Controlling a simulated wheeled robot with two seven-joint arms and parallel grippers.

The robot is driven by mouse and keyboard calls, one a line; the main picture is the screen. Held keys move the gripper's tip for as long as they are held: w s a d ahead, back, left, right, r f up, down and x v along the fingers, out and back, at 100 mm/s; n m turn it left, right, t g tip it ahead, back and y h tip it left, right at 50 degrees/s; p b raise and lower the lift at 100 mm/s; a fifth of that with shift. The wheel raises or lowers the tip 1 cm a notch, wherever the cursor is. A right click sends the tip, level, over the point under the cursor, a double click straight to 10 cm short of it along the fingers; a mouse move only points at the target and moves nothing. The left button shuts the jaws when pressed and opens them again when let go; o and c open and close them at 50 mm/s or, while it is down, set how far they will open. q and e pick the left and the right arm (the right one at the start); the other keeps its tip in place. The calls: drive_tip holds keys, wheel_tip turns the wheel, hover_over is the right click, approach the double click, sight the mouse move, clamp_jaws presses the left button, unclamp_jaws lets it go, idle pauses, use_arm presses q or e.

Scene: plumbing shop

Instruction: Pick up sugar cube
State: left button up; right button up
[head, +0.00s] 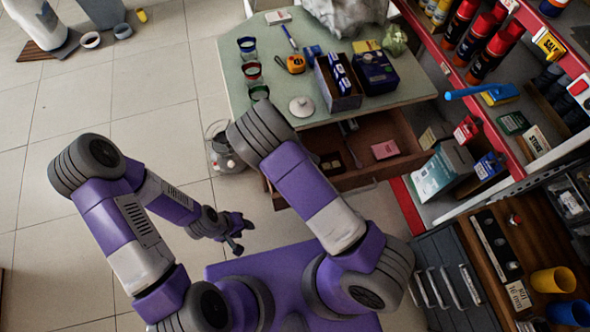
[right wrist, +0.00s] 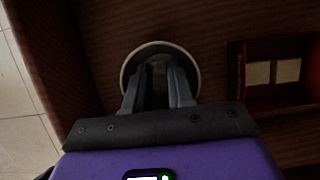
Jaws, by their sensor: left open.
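Two pale square blocks, which look like sugar cubes (right wrist: 258,73) (right wrist: 287,70), lie side by side in a small dark red box (right wrist: 240,55) at the right of the right wrist view. My right gripper (right wrist: 161,70) is left of that box, over a round thing with a pale rim (right wrist: 194,64). Its fingers hide most of that thing, and I cannot tell whether they hold it. In the head view the right gripper is hidden behind my arm. My left gripper (head: 237,240) is open and empty, low over the floor, away from the drawer.
The open wooden drawer (head: 372,135) under the green table (head: 400,95) also holds a pink item (head: 385,149). Red-edged shelves (head: 455,65) crowd the right. The tiled floor at left is mostly clear.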

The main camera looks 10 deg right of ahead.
clamp_jaws()
drive_tip(key=shift+r, duration=0.15)
